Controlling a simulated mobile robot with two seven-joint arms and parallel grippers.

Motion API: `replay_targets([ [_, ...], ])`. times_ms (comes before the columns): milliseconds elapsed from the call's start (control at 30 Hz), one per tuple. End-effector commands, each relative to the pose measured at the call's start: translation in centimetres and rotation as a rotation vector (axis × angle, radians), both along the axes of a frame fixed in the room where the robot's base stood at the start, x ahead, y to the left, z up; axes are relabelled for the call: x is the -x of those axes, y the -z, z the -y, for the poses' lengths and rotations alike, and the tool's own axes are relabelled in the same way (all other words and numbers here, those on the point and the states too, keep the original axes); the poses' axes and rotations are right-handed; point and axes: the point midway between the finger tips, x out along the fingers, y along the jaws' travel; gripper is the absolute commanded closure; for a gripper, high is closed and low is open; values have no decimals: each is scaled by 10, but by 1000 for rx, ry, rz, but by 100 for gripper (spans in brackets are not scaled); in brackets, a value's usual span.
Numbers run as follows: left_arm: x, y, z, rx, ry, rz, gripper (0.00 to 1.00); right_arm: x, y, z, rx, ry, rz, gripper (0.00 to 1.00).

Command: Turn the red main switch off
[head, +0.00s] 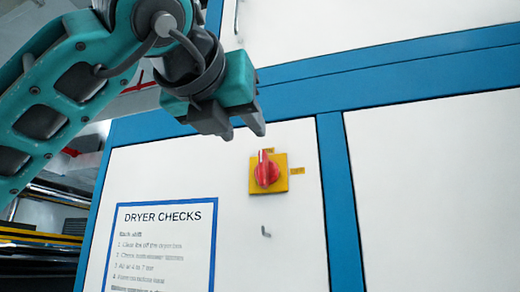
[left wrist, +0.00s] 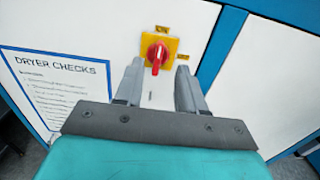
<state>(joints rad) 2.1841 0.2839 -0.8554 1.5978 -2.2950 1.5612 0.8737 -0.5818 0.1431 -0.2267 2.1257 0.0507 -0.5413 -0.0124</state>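The red main switch (head: 265,172) is a rotary knob on a square yellow plate (head: 283,186) on the white panel. Its handle stands upright, in line with the small yellow label above the plate. Another small yellow label sits to the right. In the left wrist view the red switch (left wrist: 156,54) shows between and beyond the fingertips, with the top label reading ON; the right label is partly blurred. My left gripper (head: 245,133) is open and empty, up and left of the switch in the head view. It appears apart from the switch. My right gripper is out of view.
A "DRYER CHECKS" sheet (head: 160,245) with a blue border is on the panel at lower left. Blue frame strips (head: 340,195) divide the white panels. A small grey piece (head: 266,231) sits below the switch. The space before the panel looks clear.

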Motion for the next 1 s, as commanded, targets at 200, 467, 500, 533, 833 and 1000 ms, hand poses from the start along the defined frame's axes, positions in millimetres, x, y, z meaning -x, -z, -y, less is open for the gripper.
replay_targets([
  [200,-46,0,16,-2,1,-5,61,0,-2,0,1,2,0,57],
  [467,-80,0,27,-2,2,-3,61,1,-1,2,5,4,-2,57],
  [500,-83,0,27,-2,2,-3,61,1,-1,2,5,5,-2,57],
  [533,-84,0,28,-2,3,-2,61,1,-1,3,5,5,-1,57],
  [833,-88,1,29,-2,3,-2,61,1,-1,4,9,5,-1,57],
  [1000,-87,1,29,-2,3,-2,73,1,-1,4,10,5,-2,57],
])
